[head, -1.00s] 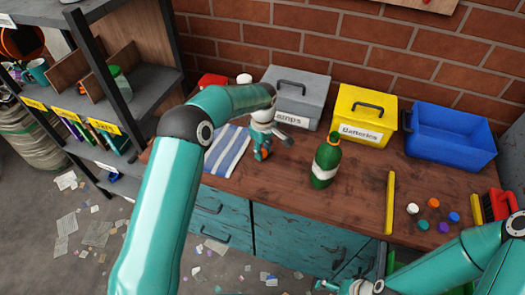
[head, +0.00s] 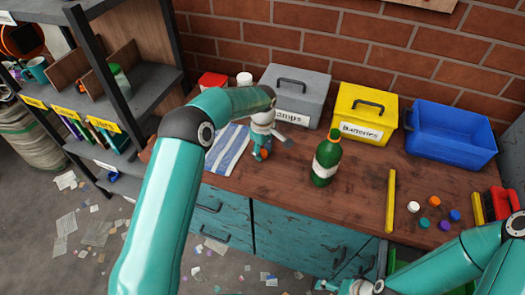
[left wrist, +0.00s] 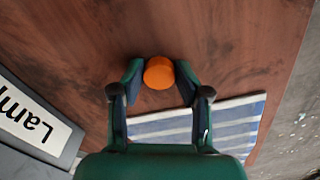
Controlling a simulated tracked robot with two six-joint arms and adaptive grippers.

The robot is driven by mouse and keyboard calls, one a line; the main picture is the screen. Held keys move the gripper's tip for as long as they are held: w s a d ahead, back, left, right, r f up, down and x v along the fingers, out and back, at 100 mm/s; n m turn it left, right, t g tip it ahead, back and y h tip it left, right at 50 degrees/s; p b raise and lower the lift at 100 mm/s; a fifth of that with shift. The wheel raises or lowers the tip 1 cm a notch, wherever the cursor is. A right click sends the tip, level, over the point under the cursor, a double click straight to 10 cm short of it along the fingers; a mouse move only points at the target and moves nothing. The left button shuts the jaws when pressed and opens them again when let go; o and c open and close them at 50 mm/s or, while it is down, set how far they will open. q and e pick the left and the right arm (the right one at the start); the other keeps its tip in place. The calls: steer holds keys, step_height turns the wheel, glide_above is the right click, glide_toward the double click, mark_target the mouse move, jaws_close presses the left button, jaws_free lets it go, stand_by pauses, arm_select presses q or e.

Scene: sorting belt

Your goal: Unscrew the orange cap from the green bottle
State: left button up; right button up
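The green bottle (head: 326,162) with a white label stands upright on the wooden bench; a little orange shows at its neck. My left gripper (head: 260,152) is left of the bottle, above the bench by the striped cloth. In the left wrist view an orange cap (left wrist: 159,73) sits between the two fingertips of this gripper (left wrist: 160,80), with a finger against each side. The bottle does not show below it there. My right gripper (head: 328,285) is low at the bottom edge, in front of the bench; its fingers are too small to read.
A grey lamps box (head: 297,94), a yellow batteries box (head: 362,113) and an open blue bin (head: 450,137) line the wall. A blue-striped cloth (head: 228,150) lies at left. Several loose caps (head: 433,201) and a yellow bar (head: 391,202) lie at right. Bench between bottle and bar is clear.

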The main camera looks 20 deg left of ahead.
arm_select(q)
steer(key=shift+o, duration=0.5)
steer(key=shift+s+f, duration=0.1)
steer(key=shift+f, duration=0.6)
steer(key=shift+r, duration=0.15)
